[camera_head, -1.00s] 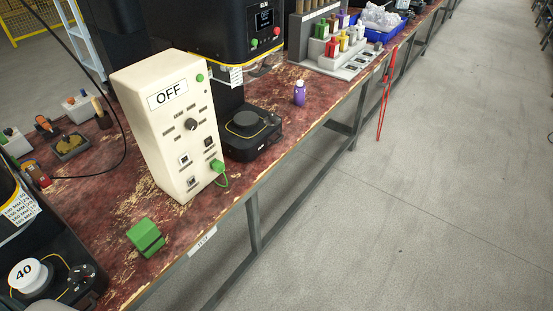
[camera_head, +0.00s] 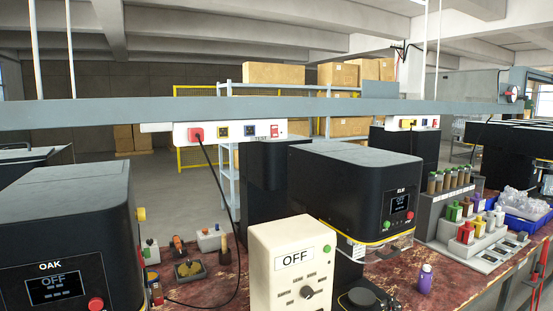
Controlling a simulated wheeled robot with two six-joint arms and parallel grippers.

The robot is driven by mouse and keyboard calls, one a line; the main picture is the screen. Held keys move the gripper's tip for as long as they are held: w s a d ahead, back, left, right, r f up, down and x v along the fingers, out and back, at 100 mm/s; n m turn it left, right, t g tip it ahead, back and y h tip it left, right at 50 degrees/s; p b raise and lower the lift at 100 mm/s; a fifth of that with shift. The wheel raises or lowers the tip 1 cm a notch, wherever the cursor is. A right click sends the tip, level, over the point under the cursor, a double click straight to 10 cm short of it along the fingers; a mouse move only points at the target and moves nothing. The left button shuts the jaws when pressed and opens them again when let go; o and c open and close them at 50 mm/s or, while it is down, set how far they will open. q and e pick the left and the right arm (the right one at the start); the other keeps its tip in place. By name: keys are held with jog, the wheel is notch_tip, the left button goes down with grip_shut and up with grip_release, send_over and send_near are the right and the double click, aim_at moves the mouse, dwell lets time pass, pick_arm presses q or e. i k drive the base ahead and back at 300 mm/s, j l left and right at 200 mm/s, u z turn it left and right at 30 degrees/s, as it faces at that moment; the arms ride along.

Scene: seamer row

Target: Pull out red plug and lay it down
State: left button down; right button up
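A red plug (camera_head: 196,133) sits in the left socket of a white power strip (camera_head: 230,131) fixed under a grey overhead beam. A black cord (camera_head: 222,180) hangs from it down toward the bench. The strip also has a yellow socket, a dark blue socket and a red switch at its right end. Neither of my grippers shows in the head view.
Below stand the OAK machine (camera_head: 68,245), the cream OFF box (camera_head: 290,262) and the ELM machine (camera_head: 358,195). A second strip (camera_head: 411,123) with a yellow plug is farther right. A purple bottle (camera_head: 425,279) and small parts stand on the worn red bench (camera_head: 210,287).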

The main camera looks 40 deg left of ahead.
aim_at(195, 134)
jog(key=u, duration=1.75)
jog(key=z, duration=0.35)
jog(key=k+l, duration=0.05)
